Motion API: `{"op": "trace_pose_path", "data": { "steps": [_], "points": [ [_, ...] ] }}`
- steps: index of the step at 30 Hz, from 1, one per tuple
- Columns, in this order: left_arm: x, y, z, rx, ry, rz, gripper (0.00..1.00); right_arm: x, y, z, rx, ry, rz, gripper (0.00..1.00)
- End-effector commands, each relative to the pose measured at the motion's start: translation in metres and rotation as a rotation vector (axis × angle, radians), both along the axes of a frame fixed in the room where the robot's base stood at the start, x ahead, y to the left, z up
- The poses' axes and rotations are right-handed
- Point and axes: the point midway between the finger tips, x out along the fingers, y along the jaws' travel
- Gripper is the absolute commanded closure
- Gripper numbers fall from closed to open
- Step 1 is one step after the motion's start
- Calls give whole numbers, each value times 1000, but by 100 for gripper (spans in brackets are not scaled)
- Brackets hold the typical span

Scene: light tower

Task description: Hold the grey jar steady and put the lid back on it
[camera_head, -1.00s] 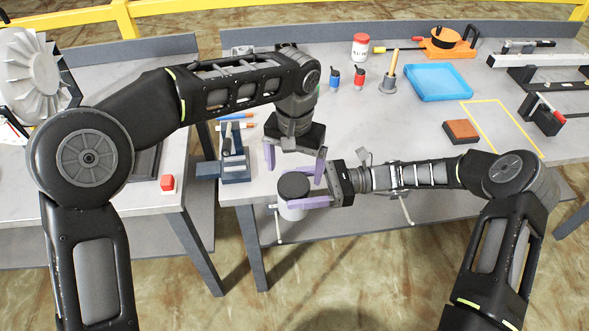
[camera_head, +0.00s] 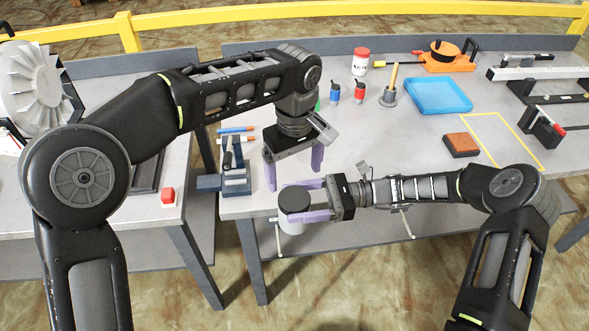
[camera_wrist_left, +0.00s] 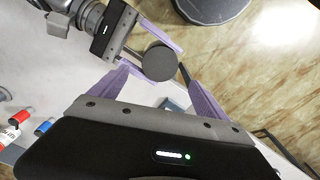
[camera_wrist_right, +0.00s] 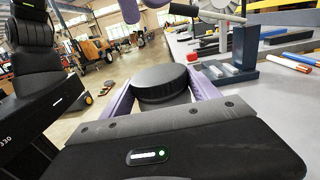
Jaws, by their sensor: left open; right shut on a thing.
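The grey jar (camera_head: 292,227) is upright at the table's front edge. A dark round lid (camera_head: 294,198) sits on top of it; both also show in the right wrist view, where the lid (camera_wrist_right: 160,75) looks level. My right gripper (camera_head: 305,201) is shut on the jar, one finger on each side; its fingers partly hide the jar's body. My left gripper (camera_head: 294,180) is open and empty, behind and above the jar. In the left wrist view the lid (camera_wrist_left: 160,62) shows between and beyond its fingertips, apart from them.
A blue-grey fixture (camera_head: 236,180) stands left of the jar, with blue and orange pens (camera_head: 237,135) behind it. A brown block (camera_head: 461,144) and a blue tray (camera_head: 438,96) lie to the right. The table's front edge is close under the jar.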

Motion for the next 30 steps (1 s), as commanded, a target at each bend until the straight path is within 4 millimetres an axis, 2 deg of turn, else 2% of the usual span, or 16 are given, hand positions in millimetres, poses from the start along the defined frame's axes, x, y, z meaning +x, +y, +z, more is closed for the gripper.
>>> {"op": "trace_pose_path", "data": {
  "steps": [11,17,25,30],
  "points": [
    [0,0,-5,2,1,-3,14,0,0,1,2,-1,1,100],
    [0,1,-25,1,2,-4,14,0,0,1,2,-1,1,100],
    [1,1,-64,1,2,-5,14,0,0,1,2,-1,1,100],
    [1,1,-78,1,1,-4,14,0,0,1,2,-1,1,100]
  ]
}}
